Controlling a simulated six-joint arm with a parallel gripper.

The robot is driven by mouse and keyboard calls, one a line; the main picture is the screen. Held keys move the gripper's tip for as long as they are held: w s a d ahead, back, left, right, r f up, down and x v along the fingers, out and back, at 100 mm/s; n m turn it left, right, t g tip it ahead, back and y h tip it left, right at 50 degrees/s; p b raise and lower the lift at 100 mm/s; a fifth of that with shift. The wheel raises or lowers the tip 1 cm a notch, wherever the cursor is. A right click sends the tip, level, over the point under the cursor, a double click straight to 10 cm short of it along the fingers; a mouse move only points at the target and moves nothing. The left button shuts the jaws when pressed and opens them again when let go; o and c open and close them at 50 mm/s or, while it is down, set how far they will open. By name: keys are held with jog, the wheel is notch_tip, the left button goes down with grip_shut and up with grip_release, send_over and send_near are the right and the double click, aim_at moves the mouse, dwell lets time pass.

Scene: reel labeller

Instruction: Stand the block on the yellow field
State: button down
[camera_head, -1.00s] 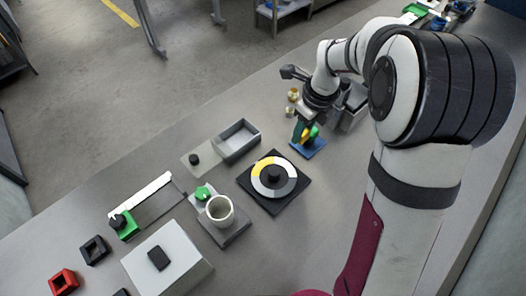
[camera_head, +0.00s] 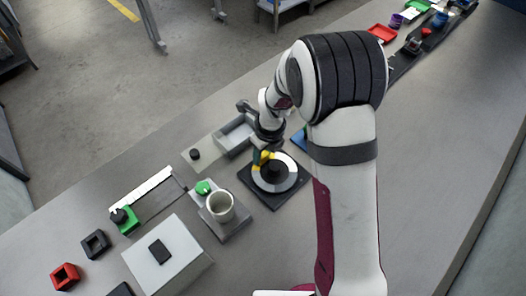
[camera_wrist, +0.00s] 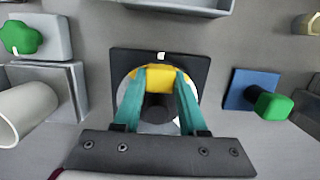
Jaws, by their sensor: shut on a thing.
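My gripper (camera_head: 262,156), with teal fingers, is over the far left part of a round dial (camera_head: 287,183) on a black square plate (camera_head: 268,203). In the wrist view its fingertips (camera_wrist: 157,75) close on a yellow block (camera_wrist: 157,79). The dial has white and grey fields around a dark central knob (camera_head: 276,169). The yellow field lies behind or under the block and fingers, so block and field are hard to separate. I cannot tell whether the block touches the dial.
A blue pad (camera_wrist: 239,88) with a green piece (camera_wrist: 273,106) lies right of the plate. A cup (camera_head: 220,206) and a green knob (camera_head: 203,187) stand left of it. A grey tray (camera_head: 225,143) lies behind. My arm covers the table to the right.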

jog(key=shift+c, duration=2.3)
grip_release()
jog(key=shift+f, duration=0.1)
notch_tip(320, 180, up, 12)
jog(key=s+d, duration=0.1)
jog(key=s+d+r+n, duration=0.2)
jog(key=s+n, duration=0.5)
jog(key=s, duration=0.1)
jog(key=s+d+r+n+g, duration=0.1)
jog(key=s+d+r+n, duration=0.1)
jog(key=s+n, duration=0.5)
jog(key=s+d+r+n, duration=0.1)
jog(key=s+d+n, duration=0.2)
jog(key=s+n, duration=0.4)
jog(key=s, duration=0.4)
jog(key=shift+r+y, duration=0.3)
jog(key=shift+r, duration=0.1)
